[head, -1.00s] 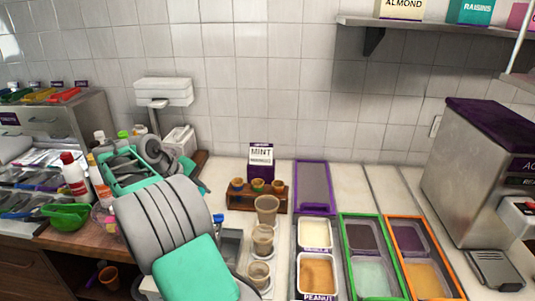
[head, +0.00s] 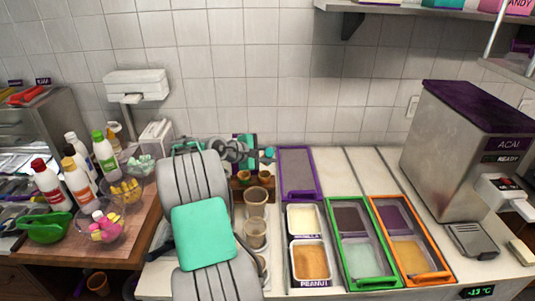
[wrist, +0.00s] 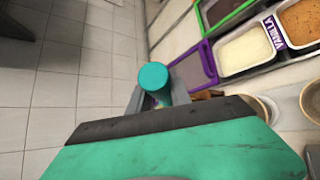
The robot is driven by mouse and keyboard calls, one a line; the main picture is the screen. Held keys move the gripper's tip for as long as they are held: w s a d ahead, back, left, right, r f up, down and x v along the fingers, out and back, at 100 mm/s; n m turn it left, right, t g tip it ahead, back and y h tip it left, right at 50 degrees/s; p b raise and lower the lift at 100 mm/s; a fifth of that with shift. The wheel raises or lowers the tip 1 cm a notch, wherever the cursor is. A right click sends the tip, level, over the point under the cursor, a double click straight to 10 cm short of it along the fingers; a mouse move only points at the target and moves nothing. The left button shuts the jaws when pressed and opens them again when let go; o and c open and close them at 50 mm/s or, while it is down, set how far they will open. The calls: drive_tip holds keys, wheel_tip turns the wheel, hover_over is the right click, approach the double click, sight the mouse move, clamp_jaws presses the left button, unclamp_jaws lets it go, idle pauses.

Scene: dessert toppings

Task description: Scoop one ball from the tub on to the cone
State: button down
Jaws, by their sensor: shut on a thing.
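My gripper (head: 243,151) is at the back of the counter, in front of the wall, and is shut on a scoop whose round teal end (wrist: 153,77) sticks out beyond the fingers. The teal end also shows in the head view (head: 268,153). The scoop's bowl is not clear. Below the gripper, a wooden rack (head: 262,193) with small cone-like cups is partly hidden by my arm. Tubs lie to the right: a vanilla tub (head: 304,219), a peanut tub (head: 309,262), a green-framed pair (head: 341,283) and an orange-framed pair (head: 437,275).
A purple-framed lid or tray (head: 297,173) lies behind the vanilla tub. Clear cups (head: 256,201) stand left of the tubs. Bottles (head: 49,184) and bowls crowd the left counter. A steel acai machine (head: 455,160) stands at the right. A shelf (head: 420,10) hangs above.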

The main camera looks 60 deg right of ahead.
drive_tip(key=n+h+b, duration=0.1)
drive_tip(key=f+n+h+b, duration=0.1)
drive_tip(key=b, duration=0.1)
drive_tip(key=shift+w+d+n+t, duration=0.1)
drive_tip(key=shift+n+t, duration=0.2)
drive_tip(key=n+t+h+b, duration=0.2)
drive_tip(key=n, duration=0.1)
drive_tip(key=shift+n, duration=0.4)
drive_tip(key=shift+w+r+n+t+h+p, duration=0.1)
drive_tip(key=shift+r+n+t+h+p, duration=0.45)
drive_tip(key=shift+n+p, duration=0.45)
drive_tip(key=shift+w+d+n+t+p, duration=0.1)
drive_tip(key=shift+d+n+t+p, duration=0.05)
drive_tip(key=shift+n+t+p, duration=0.75)
drive_tip(key=n, duration=0.1)
drive_tip(key=n+t+h+p, duration=0.1)
drive_tip(key=shift+w+f+n, duration=0.2)
drive_tip(key=shift+w+n, duration=0.05)
drive_tip(key=shift+n, duration=0.05)
drive_tip(key=shift+w+f+b, duration=0.1)
drive_tip(key=shift+f+b, duration=0.5)
drive_tip(key=shift+f, duration=0.1)
